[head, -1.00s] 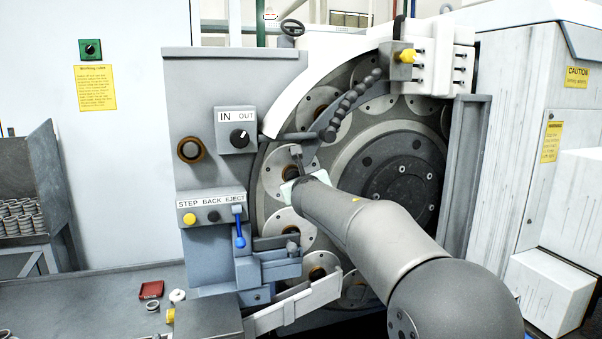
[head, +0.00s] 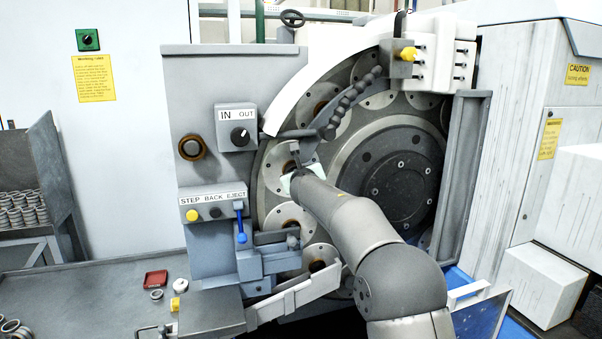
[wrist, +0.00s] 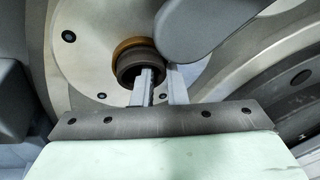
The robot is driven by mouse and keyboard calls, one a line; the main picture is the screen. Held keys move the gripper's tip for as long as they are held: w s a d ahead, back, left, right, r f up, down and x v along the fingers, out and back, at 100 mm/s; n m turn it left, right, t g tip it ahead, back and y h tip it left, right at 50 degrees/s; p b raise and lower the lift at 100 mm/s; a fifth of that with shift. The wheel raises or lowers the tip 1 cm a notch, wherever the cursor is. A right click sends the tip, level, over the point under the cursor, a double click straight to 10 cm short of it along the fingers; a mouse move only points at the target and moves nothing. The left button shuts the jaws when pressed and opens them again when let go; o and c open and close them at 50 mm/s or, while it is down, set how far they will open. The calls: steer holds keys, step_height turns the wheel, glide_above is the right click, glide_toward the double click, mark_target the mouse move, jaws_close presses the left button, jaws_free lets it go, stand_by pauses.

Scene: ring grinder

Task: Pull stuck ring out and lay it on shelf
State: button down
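In the wrist view a dark brown ring (wrist: 126,62) sits in the bore of a pale round disc (wrist: 85,50), with an orange-brown rim around it. My gripper (wrist: 160,74) reaches to the ring's right lower edge. Its two fingers are a little apart; the left one overlaps the ring's opening and the right one is beside it. I cannot tell whether either touches the ring. In the head view my gripper (head: 297,165) is at the left side of the large wheel, and my arm hides part of it. A grey shelf-like surface (head: 85,310) lies at the lower left.
A dark jointed hose (head: 350,102) hangs just above my gripper; a grey rounded part (wrist: 205,30) crowds the fingers. The control panel (head: 212,205) with blue eject lever (head: 241,225) is at left. A red tray (head: 156,278) and loose rings lie on the surface.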

steer(key=shift+s+d+f, duration=0.1)
steer(key=shift+s+d, duration=0.05)
steer(key=shift+s, duration=0.05)
stand_by(0.4)
steer(key=shift+s+d+f+b, duration=0.15)
steer(key=shift+s+b, duration=0.15)
steer(key=shift+b, duration=0.25)
steer(key=shift+s, duration=0.1)
steer(key=shift+s+d+b, duration=0.3)
steer(key=shift+s+b, duration=0.35)
steer(key=shift+b, duration=0.05)
steer(key=shift+s+r, duration=0.1)
steer(key=shift+r, duration=0.1)
steer(key=shift+s+d+b, duration=0.15)
steer(key=shift+s+b, duration=0.15)
steer(key=shift+s, duration=0.1)
